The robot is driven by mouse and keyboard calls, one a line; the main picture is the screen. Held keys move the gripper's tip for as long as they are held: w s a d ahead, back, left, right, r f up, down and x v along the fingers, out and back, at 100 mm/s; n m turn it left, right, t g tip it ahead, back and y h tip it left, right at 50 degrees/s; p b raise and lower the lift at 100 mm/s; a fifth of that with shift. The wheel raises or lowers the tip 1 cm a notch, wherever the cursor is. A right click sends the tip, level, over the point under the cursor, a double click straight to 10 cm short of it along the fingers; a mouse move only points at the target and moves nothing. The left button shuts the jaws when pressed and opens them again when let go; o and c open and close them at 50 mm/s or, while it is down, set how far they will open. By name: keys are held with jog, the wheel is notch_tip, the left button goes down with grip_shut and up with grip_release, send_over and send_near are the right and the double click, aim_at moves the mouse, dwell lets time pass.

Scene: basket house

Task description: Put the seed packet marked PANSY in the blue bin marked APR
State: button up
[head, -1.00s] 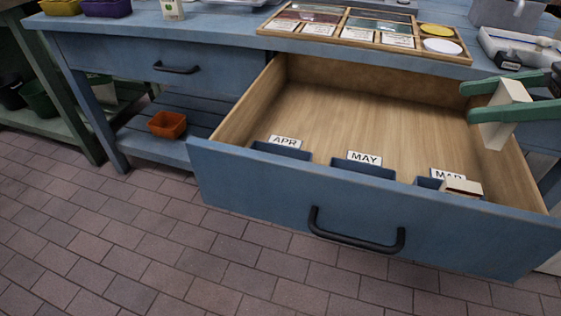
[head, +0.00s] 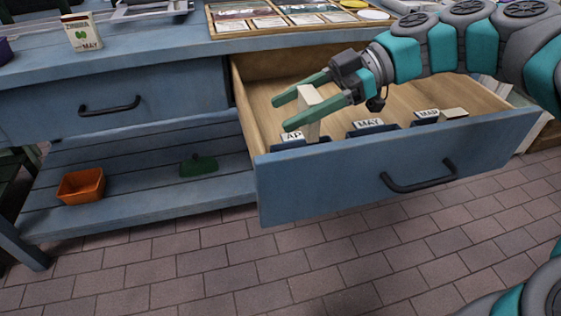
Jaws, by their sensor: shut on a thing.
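My gripper (head: 308,100) is shut on a pale seed packet (head: 309,112), held upright between the green fingers. Its marking cannot be read from here. I cannot tell whether the packet's lower end is inside the bin.
The MAY bin (head: 369,128) and MAR bin (head: 427,118) stand to the right in the drawer (head: 320,185); a packet (head: 453,113) is by MAR. Another packet (head: 83,33) stands on the bench top. An orange container (head: 81,186) and green brush-like item (head: 199,166) lie on the shelf.

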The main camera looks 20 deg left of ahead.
notch_tip(320, 180, down, 8)
jog(key=shift+d+f, duration=0.1)
jog(key=shift+f, duration=0.1)
jog(key=shift+f, duration=0.1)
dwell(0.3)
jog(key=o, duration=1.3)
jog(key=shift+r, duration=0.2)
jog(key=v, duration=1.2)
